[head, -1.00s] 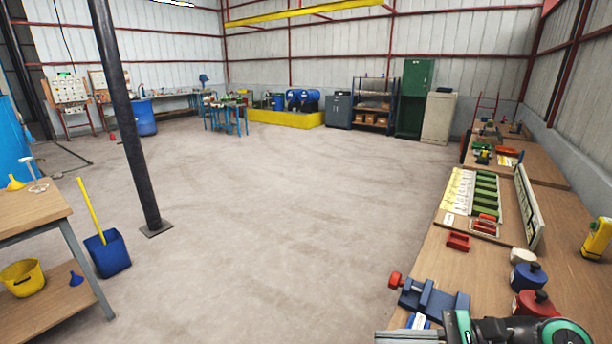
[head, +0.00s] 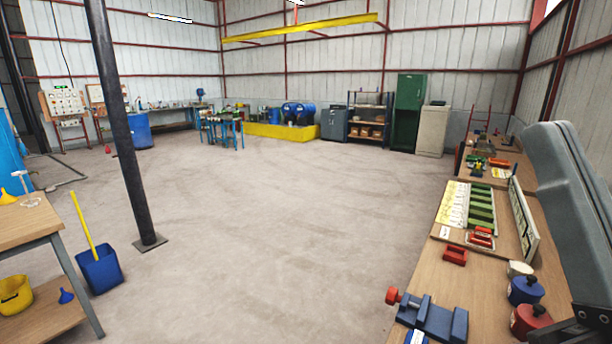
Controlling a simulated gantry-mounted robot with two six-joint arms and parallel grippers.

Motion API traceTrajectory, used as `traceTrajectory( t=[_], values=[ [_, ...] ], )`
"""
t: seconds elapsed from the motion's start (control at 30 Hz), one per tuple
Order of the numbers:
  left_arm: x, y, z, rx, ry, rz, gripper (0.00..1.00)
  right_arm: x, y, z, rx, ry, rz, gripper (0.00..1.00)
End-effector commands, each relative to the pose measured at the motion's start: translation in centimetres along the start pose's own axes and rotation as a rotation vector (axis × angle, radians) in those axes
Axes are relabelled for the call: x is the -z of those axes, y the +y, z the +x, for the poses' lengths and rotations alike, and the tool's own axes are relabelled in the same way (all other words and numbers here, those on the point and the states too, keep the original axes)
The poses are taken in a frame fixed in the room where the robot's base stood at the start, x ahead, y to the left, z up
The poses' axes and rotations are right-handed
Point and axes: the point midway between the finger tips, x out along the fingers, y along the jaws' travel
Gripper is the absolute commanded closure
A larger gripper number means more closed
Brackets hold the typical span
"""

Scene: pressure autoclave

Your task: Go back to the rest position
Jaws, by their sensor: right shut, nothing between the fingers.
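My left gripper is not in view.
The right workbench (head: 478,285) carries a blue vise (head: 432,318), a red tray (head: 455,256), blue and red lidded pots (head: 525,290) and a green-slotted rack (head: 481,212). A black post (head: 120,130) stands left. The middle floor is clear.

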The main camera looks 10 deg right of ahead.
Motion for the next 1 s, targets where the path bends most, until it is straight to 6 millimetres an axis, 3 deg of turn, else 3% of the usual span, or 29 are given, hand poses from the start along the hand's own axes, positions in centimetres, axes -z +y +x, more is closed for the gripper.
traceTrajectory(
  t=[0.03,0.1,0.37,0.7,0.83,1.0],
  values=[
    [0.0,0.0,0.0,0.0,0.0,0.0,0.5,-2.4,-0.4,-0.1,0.012,-0.105,0.097,1.0],
    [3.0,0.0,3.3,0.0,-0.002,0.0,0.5,0.8,0.0,3.6,0.008,-0.087,0.104,1.0],
    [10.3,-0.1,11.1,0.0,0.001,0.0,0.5,7.2,0.7,12.0,0.006,-0.087,0.099,1.0],
    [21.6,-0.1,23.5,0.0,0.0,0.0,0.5,17.3,1.8,25.3,0.005,-0.087,0.096,1.0],
    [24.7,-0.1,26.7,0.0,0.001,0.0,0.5,20.0,2.0,28.8,0.005,-0.088,0.096,1.0],
    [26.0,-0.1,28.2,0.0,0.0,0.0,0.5,21.2,2.1,30.4,0.005,-0.088,0.096,1.0]
  ],
)
